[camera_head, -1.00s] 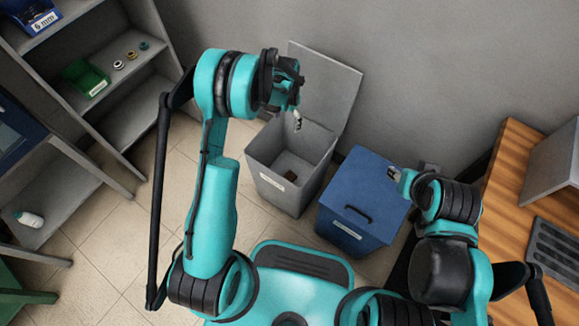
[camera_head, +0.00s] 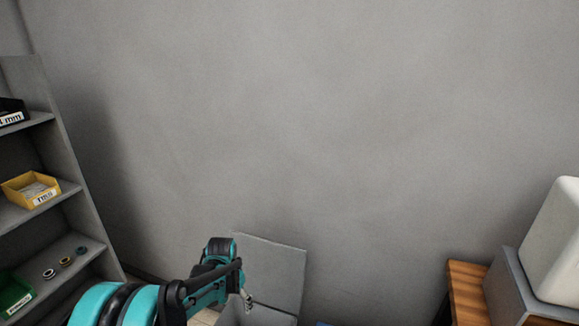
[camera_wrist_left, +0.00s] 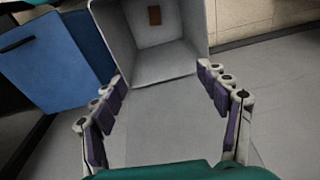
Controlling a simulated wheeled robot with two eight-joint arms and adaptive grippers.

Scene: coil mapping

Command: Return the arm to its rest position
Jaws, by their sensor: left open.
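My left arm comes in at the bottom of the head view. Its gripper (camera_head: 247,299) is near the raised lid of a grey bin (camera_head: 272,268). In the left wrist view the left gripper (camera_wrist_left: 162,80) is open, with nothing between its fingers. The open grey bin (camera_wrist_left: 152,66) lies beyond the fingertips, and a small brown piece (camera_wrist_left: 154,15) is on its floor. My right arm and right gripper are out of view.
A blue bin (camera_wrist_left: 50,62) stands beside the grey one. Shelves on the left hold a yellow box (camera_head: 30,190), a green box (camera_head: 14,294) and small rings (camera_head: 65,262). A wooden table (camera_head: 468,285) with a grey-white unit is at right. The wall is bare.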

